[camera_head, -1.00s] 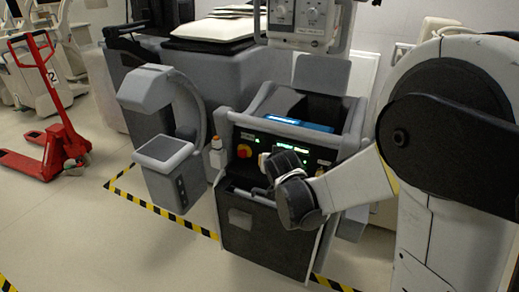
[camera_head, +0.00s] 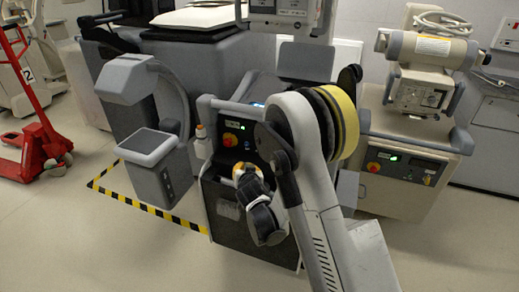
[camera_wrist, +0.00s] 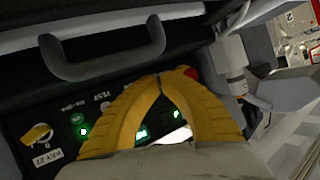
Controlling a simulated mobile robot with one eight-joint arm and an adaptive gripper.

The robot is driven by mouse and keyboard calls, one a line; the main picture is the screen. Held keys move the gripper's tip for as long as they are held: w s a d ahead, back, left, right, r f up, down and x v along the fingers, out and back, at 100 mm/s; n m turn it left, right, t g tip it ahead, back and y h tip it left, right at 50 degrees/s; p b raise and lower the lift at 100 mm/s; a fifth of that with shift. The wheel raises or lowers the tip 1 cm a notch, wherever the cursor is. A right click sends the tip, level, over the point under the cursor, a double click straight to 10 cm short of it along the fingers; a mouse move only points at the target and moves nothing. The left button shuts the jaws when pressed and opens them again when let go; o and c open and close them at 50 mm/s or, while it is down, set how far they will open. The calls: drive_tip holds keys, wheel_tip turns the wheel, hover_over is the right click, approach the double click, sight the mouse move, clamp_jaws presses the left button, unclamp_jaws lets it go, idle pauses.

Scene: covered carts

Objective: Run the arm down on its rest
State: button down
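A grey curved arm (camera_head: 178,100) stands left of the dark cart. Its boxy head (camera_head: 125,80) hangs above a flat dark-topped pad (camera_head: 147,142), with a clear gap between them. The cart's control panel (camera_head: 210,160) carries a red button (camera_head: 229,140) and lit green spots. My gripper (camera_head: 243,170) is in front of this panel, below and right of the red button. In the wrist view its yellow fingers (camera_wrist: 160,78) meet at the tips, with nothing seen between them. Green lights (camera_wrist: 83,132) and a yellow key switch (camera_wrist: 38,135) show there; the fingers cover part of the panel.
A beige cart (camera_head: 410,155) stands on the right. A red pallet jack (camera_head: 40,140) is at far left. Yellow-black tape (camera_head: 150,207) marks the floor; open floor lies in front.

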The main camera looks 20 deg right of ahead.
sight(260, 147)
drive_tip(key=shift+w+d, duration=0.85)
drive_tip(key=shift+w, duration=0.35)
drive_tip(key=shift+w+d, duration=0.9)
drive_tip(key=shift+w, duration=0.25)
drive_tip(key=shift+w+d, duration=0.85)
drive_tip(key=shift+w, duration=0.35)
drive_tip(key=shift+w+d, duration=0.1)
drive_tip(key=shift+w, duration=0.05)
drive_tip(key=shift+w+d, duration=0.15)
drive_tip(key=shift+w, duration=0.05)
